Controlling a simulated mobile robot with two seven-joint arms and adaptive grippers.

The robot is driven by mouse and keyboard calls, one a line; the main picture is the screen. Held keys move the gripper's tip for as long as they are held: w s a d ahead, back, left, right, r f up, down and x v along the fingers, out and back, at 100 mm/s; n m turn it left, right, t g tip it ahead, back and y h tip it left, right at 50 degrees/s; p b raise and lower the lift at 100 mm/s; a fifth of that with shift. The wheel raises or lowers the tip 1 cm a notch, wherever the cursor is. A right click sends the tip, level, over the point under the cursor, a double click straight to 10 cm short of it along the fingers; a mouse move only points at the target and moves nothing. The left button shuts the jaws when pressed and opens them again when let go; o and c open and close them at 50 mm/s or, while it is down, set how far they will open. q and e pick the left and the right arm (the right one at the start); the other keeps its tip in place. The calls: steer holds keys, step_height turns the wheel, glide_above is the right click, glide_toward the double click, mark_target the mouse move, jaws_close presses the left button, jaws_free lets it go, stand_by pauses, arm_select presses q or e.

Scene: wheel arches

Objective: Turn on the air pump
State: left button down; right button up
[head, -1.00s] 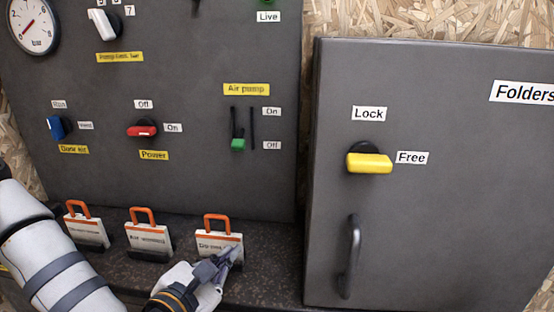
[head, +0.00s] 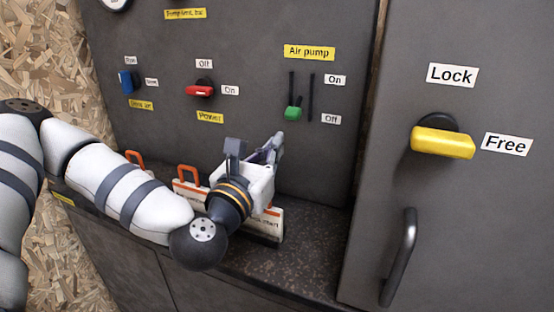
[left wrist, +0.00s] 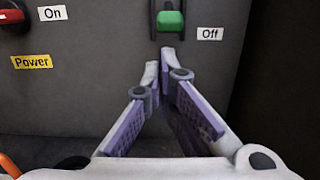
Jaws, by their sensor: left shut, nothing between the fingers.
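The air pump switch is a slider with a green knob (head: 293,113) on the grey panel, under the yellow "Air pump" label (head: 309,52). The knob sits at the low end of its track, level with the "Off" label (head: 330,119); the "On" label (head: 335,80) is higher. My left gripper (head: 277,142) is shut and empty, in front of the panel and just below the knob. In the left wrist view the fingertips (left wrist: 163,58) point up toward the green knob (left wrist: 171,20), with a small gap showing below it. My right gripper is out of view.
A red power knob (head: 199,90) and a blue knob (head: 128,83) are to the left. Signs with orange handles (head: 189,182) stand on the ledge (head: 312,240) behind my arm. A cabinet with a yellow lock handle (head: 443,143) and a grey pull (head: 399,258) is at right.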

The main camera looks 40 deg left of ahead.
mark_target(296, 107)
arm_select(q)
steer(key=x, duration=0.6)
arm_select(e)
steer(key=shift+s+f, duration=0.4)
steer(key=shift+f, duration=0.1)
arm_select(q)
steer(key=shift+w+r, duration=0.1)
steer(key=shift+w, duration=0.05)
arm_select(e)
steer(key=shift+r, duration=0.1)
